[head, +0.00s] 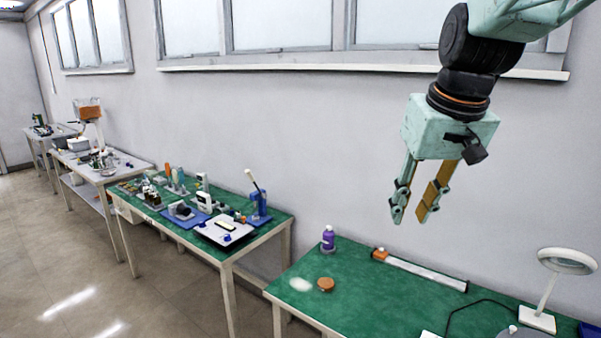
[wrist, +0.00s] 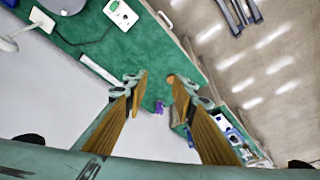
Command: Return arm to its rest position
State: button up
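My gripper (head: 411,219) hangs high above the near green-topped table (head: 345,293), its fingers pointing down. The two fingers stand apart with nothing between them. In the wrist view my gripper (wrist: 159,82) also shows open and empty, with tan inner pads. My arm reaches in from the upper right of the head view, clear of the wall and the table.
The near table holds a purple bottle (head: 328,240), a brown round piece (head: 326,285), a long white bar (head: 426,274) and a ring lamp (head: 567,262). Farther left, another green table (head: 264,233) carries tools and parts. Windows line the wall. Open floor lies at left.

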jog(key=s+f, duration=0.1)
jog(key=s, duration=1.4)
jog(key=s+a+f, duration=0.1)
jog(key=s+f, duration=0.1)
jog(key=s, duration=1.4)
jog(key=shift+a+m, duration=0.25)
jog(key=shift+m, duration=0.15)
jog(key=shift+w+f, duration=0.1)
dwell(0.8)
